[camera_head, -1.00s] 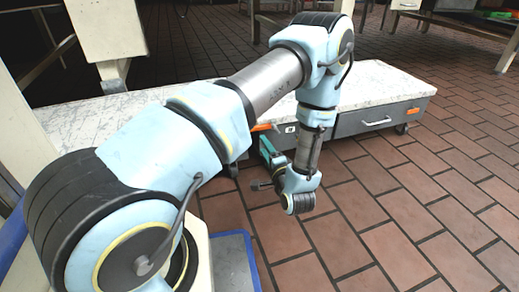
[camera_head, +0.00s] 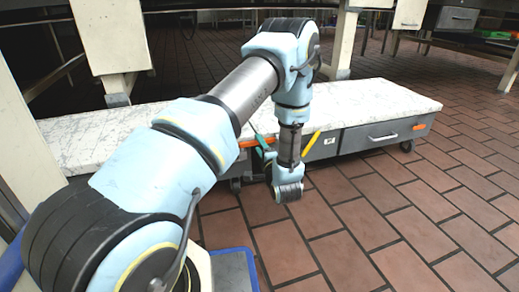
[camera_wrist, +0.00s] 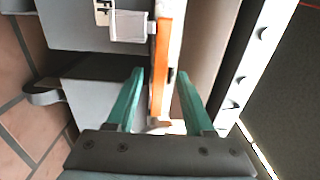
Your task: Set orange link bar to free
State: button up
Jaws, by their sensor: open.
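The orange link bar (camera_wrist: 163,60) runs lengthwise up the wrist view along the edge of a grey cabinet front. My gripper (camera_wrist: 160,76) is open, its two teal fingers on either side of the bar's lower part. Gaps show between the bar and both fingers. In the head view my gripper (camera_head: 262,146) is at the front of the low cabinet, partly hidden by my wrist. A small orange piece (camera_head: 269,140) shows beside the fingers, mostly hidden. I cannot tell from the head view whether the fingers touch it.
The low cabinet has a white marble-patterned top (camera_head: 375,98), a grey drawer with a handle (camera_head: 382,137) and wheels. Another orange piece (camera_head: 419,127) is at its right end. A yellow strip (camera_head: 311,144) slants beside my wrist. Brick-tiled floor (camera_head: 400,215) in front is clear.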

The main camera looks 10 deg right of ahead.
jog(key=shift+c, duration=0.4)
grip_shut()
dwell(1.0)
